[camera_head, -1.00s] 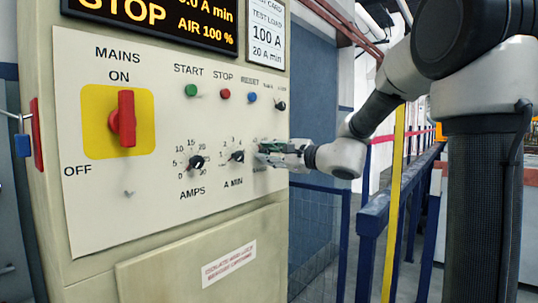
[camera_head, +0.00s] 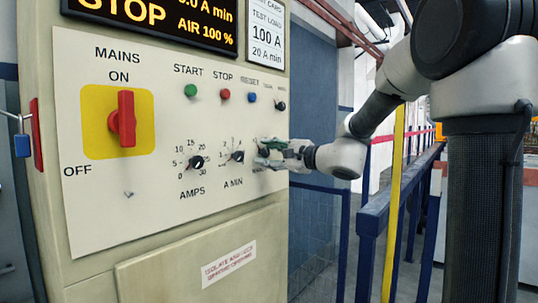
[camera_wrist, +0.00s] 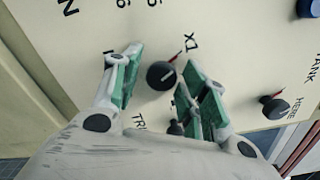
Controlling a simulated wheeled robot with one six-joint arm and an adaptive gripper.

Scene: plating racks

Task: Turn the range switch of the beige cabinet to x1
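The beige cabinet (camera_head: 165,225) fills the left of the head view, with a pale control panel. I cannot tell whether the pads touch the switch.
The AMPS knob (camera_head: 197,162), the red MAINS handle (camera_head: 124,119) and several push buttons share the panel. A small black knob (camera_wrist: 274,106) lies to the right in the wrist view. A blue railing (camera_head: 375,208) stands right of the cabinet.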

